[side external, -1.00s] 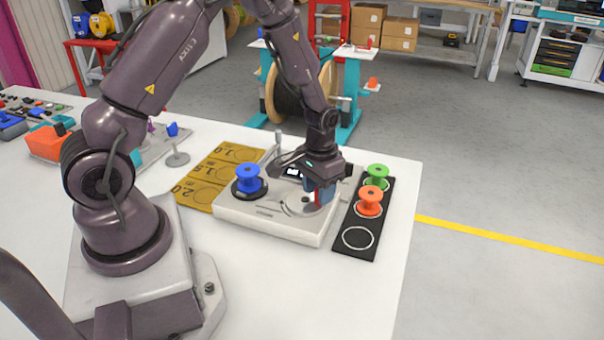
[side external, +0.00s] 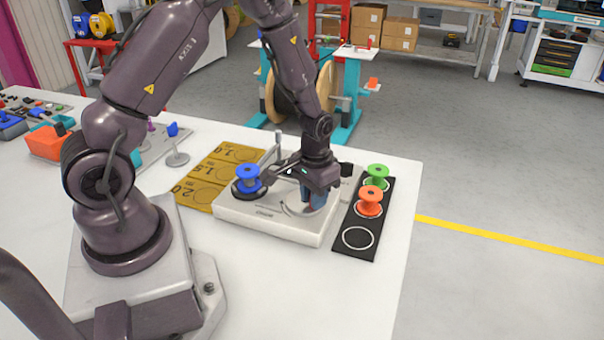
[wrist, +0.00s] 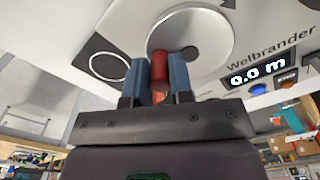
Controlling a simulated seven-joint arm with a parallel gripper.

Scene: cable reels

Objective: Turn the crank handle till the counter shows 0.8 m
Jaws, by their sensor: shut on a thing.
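My gripper (wrist: 159,85) is shut on the red crank handle (wrist: 159,64), with one blue finger on each side of it. The handle stands on the round grey crank disc (wrist: 208,35) on top of the light winding machine (side external: 262,221). In the side view my gripper (side external: 312,197) is low over the right part of the machine and hides the handle. The counter (wrist: 258,70) reads 0.0 m in the wrist view. A blue reel (side external: 248,178) sits upright on the machine's left end.
A black strip (side external: 361,217) right of the machine holds an orange reel (side external: 370,201) and a green reel (side external: 377,172); its front ring is empty. A yellow-brown marked mat (side external: 203,194) lies to the left. An upright post (side external: 278,146) stands behind the machine.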

